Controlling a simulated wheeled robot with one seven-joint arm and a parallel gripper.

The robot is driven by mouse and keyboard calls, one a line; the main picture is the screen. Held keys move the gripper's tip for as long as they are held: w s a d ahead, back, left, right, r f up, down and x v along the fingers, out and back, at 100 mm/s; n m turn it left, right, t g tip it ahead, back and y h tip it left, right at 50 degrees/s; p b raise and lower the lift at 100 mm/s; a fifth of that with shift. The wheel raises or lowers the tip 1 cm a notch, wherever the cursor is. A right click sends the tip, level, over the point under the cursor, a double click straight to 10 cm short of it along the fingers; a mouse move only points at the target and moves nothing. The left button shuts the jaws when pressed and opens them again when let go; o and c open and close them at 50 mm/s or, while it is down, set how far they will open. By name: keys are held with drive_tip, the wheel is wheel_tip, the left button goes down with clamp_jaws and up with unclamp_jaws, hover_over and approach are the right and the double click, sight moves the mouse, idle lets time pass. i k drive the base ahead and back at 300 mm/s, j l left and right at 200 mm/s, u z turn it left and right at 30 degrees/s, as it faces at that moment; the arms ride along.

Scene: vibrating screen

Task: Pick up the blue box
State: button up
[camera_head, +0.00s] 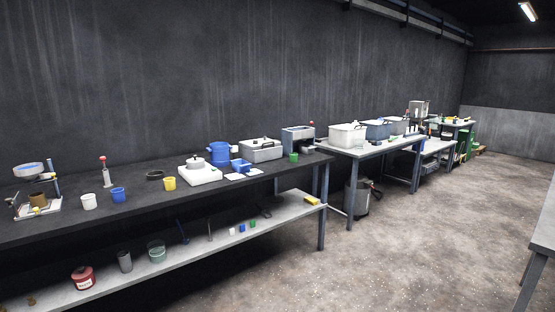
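Several blue things could be the blue box, and I cannot tell which one is meant. A small blue object (240,165) lies on the dark tabletop beside a white scale. A grey-blue open box (298,139) stands near the right end of that tabletop. My gripper is not in view.
The long dark table (130,200) also holds cups, a blue round container (219,153) and a grey bin (260,149). A red jar (83,277) stands on its lower shelf (180,262). The concrete floor (420,230) is clear up to a table edge at right (541,230).

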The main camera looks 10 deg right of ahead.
sight(241, 166)
drive_tip(key=i, duration=0.5)
drive_tip(key=i+l+u, duration=0.1)
drive_tip(key=i, duration=0.45)
drive_tip(key=i+u, duration=0.1)
drive_tip(key=i, duration=0.4)
drive_tip(key=i+l, duration=0.2)
drive_tip(key=i, duration=0.3)
drive_tip(key=i+l+u, duration=0.1)
drive_tip(key=i, duration=0.4)
drive_tip(key=i+l, duration=0.15)
drive_tip(key=i, duration=0.35)
drive_tip(key=i+l+u, duration=0.15)
drive_tip(key=i, duration=0.35)
drive_tip(key=i+j, duration=0.2)
drive_tip(key=i, duration=0.3)
